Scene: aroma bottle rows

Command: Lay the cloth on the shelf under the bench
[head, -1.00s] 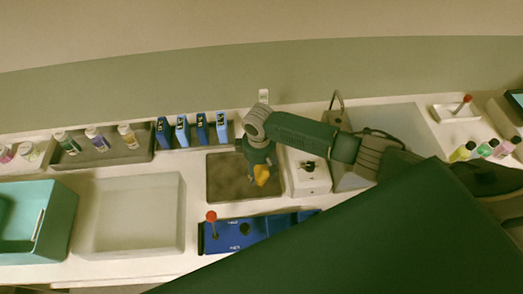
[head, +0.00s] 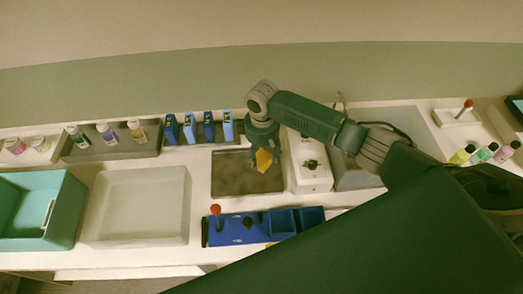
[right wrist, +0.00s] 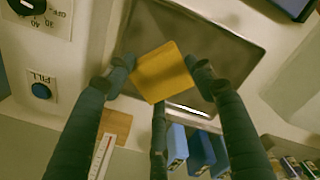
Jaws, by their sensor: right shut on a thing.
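A folded yellow cloth (head: 264,160) shows at the fingertips of my right gripper (head: 263,157), above the dark recessed tray in the bench top. In the right wrist view the cloth (right wrist: 162,72) looks like a small flat square, tilted, and the fingers (right wrist: 160,80) close around it. A pale strip (head: 130,272) shows below the bench's front edge, possibly the shelf; most of the space under the bench is hidden. My left gripper is not in view.
The dark tray (head: 230,182) lies beside a white device (head: 310,172) with a knob. A blue holder (head: 235,232) with a red-topped stick stands near the front edge. A white basin (head: 140,205) and a teal bin (head: 70,215) are left. Bottles and blue boxes (head: 190,128) line the back.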

